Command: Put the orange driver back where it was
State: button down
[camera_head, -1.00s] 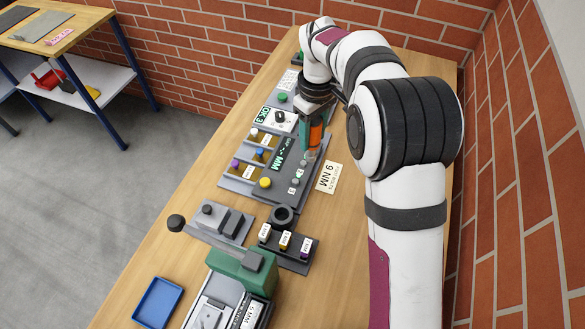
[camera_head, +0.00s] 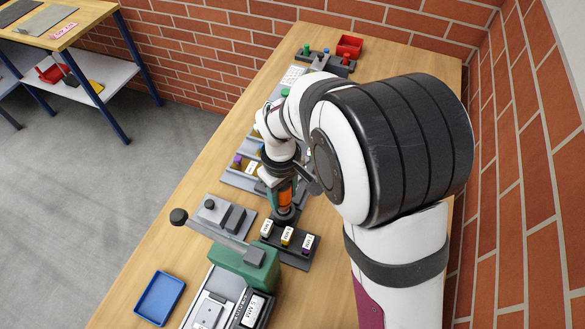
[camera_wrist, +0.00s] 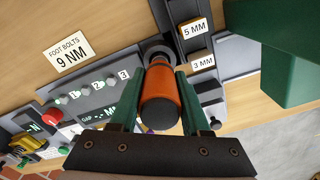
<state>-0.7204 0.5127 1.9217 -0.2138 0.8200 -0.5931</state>
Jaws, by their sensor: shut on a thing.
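The orange driver (camera_head: 285,196) is upright in my gripper (camera_head: 284,190). In the wrist view the driver (camera_wrist: 161,95), with its dark end cap toward the camera, sits between the two green fingers of my gripper (camera_wrist: 160,92), which are shut on it. Its lower end is at the dark round holder (camera_head: 284,216), which also shows behind it in the wrist view (camera_wrist: 154,49). I cannot tell how deep the driver is in the holder.
A dark rack (camera_head: 298,255) with several labelled bits stands close by the holder. A green clamp-like fixture (camera_head: 245,268) is just in front. A blue tray (camera_head: 159,298) lies at the front left. A "9 NM" sign (camera_wrist: 70,54) and numbered panel (camera_wrist: 98,97) are beside the holder.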

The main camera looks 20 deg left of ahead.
jog(key=shift+f, duration=1.3)
jog(key=shift+f, duration=0.15)
jog(key=shift+c, duration=1.8)
grip_release()
